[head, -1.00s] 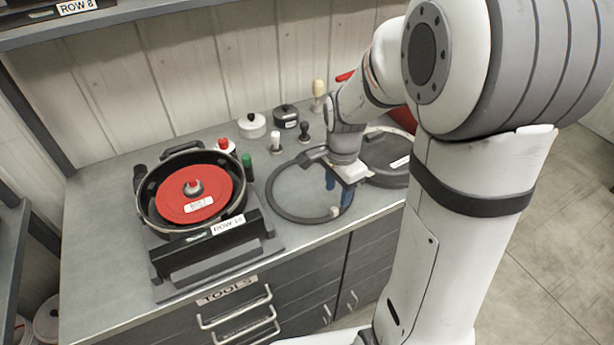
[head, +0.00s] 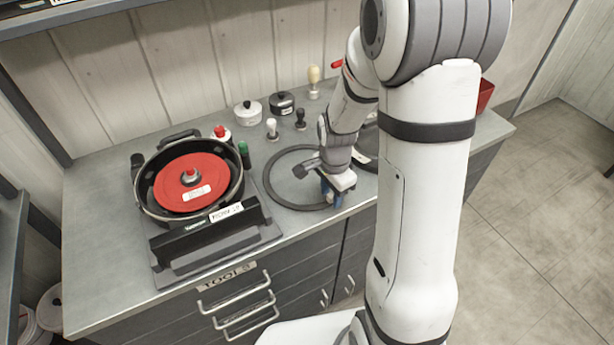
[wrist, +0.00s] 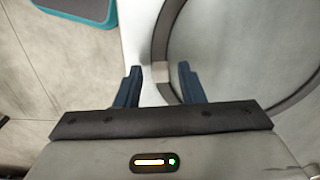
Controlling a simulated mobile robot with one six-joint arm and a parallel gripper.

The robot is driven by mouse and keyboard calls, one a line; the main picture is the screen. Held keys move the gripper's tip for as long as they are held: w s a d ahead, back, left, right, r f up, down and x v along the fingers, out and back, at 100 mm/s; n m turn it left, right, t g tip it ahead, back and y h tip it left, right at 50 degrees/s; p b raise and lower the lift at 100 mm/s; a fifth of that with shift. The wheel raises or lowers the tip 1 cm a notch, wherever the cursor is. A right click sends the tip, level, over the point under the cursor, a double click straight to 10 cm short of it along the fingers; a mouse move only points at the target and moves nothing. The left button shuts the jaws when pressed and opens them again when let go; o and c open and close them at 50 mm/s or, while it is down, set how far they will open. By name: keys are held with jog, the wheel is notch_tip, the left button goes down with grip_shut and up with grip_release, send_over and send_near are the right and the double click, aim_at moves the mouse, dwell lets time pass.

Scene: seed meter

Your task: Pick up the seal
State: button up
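The seal, a large dark grey ring (head: 268,180), lies flat on the grey bench right of the pot. My gripper (head: 331,196) is over its right front part and hides some of it. In the wrist view, my gripper (wrist: 158,77) has its two blue fingers apart with nothing pinched. I cannot tell how far the fingertips are above the bench.
A black pot (head: 148,207) with a red disc (head: 170,192) stands at left behind a black bar. Small stampers and two lidded jars stand at the back. A dark round lid (head: 366,159) is partly behind my arm. The bench's front edge is close to the gripper.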

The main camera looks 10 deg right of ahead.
grip_shut()
jog(key=shift+r, duration=0.1)
